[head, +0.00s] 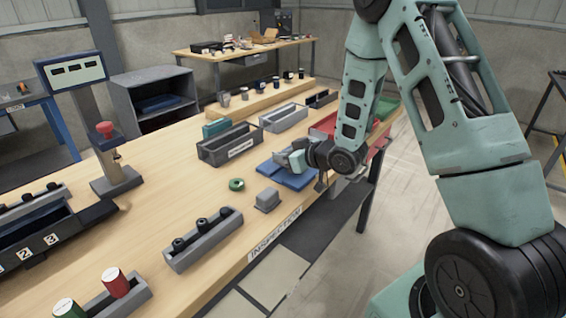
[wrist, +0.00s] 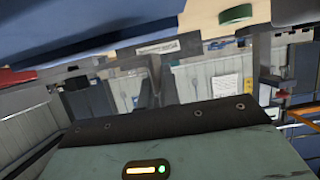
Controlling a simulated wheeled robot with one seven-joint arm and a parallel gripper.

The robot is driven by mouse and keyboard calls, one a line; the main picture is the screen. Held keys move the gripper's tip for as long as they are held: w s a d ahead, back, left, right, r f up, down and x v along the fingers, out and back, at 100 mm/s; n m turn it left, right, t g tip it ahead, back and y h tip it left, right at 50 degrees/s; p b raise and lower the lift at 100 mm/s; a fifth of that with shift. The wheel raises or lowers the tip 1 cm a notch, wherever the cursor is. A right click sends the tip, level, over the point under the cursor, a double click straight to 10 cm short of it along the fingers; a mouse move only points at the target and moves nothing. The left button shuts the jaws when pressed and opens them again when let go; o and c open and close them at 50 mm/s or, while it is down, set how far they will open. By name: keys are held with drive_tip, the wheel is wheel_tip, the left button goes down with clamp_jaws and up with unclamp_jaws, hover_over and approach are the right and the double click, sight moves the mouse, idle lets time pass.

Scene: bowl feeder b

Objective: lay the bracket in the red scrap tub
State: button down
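The red tub (head: 324,124) stands at the right edge of the bench, partly hidden behind my arm in the head view. My gripper (head: 286,160) is low over the blue mat (head: 291,178), to the near left of the tub. A small pale grey shape shows at its end; I cannot tell whether it is a finger or the bracket. No bracket can be clearly made out elsewhere. The wrist view shows a dark edge and a teal housing with lit lamps, but no clear fingertips, so the grip is hidden.
A grey block (head: 267,199) and a green ring (head: 237,184) lie near the mat; the ring also shows in the wrist view (wrist: 235,14).

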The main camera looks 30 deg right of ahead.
drive_tip(key=shift+f, duration=1.05)
drive_tip(key=shift+f, duration=0.1)
drive_tip(key=c, duration=2)
unclamp_jaws()
drive_tip(key=shift+f, duration=0.1)
drive_tip(key=shift+c, duration=0.2)
drive_tip(key=o, duration=0.4)
drive_tip(key=shift+r, duration=0.2)
drive_tip(key=v, duration=1)
drive_tip(key=shift+s+r, duration=0.1)
drive_tip(key=shift+r, duration=0.1)
drive_tip(key=shift+p+v, duration=0.5)
drive_tip(key=shift+v, duration=0.3)
